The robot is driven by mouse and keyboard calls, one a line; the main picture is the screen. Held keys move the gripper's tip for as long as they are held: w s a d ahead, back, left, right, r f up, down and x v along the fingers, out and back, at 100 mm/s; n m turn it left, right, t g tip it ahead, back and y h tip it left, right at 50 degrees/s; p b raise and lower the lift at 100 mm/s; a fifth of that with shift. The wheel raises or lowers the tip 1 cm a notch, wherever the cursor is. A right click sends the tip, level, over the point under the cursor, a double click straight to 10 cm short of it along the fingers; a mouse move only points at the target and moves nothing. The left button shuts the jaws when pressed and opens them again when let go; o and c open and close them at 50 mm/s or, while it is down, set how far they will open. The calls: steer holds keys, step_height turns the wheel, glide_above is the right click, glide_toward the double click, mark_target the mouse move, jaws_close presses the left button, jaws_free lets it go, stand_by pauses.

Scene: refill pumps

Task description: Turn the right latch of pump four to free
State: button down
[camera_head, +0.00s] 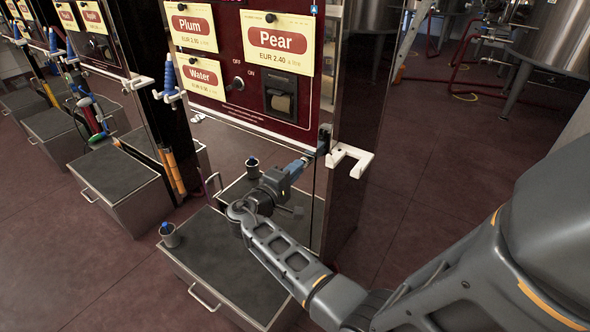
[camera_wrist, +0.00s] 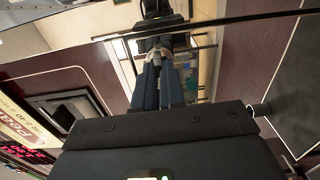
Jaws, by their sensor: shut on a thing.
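The pump with the Plum, Pear and Water labels (camera_head: 255,85) fills the upper middle of the head view. A dark latch (camera_head: 324,139) sits at the lower right corner of its red panel. My gripper (camera_head: 304,162) reaches up to this corner from below, its blue-grey fingers close together. In the wrist view my gripper (camera_wrist: 159,60) is shut on the latch, whose dark body (camera_wrist: 162,14) shows beyond the fingertips. The fingers hide the gripped part, and I cannot tell the latch's exact angle.
A white holder (camera_head: 349,158) juts out just right of the latch. Below stands a grey step box (camera_head: 225,275) with a small cup (camera_head: 170,236) on it. More pumps stand at the left. The floor (camera_head: 440,150) to the right is open.

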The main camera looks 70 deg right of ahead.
steer(key=c, duration=1.2)
jaws_free()
steer(key=shift+v, duration=3.95)
steer(key=shift+f, duration=0.1)
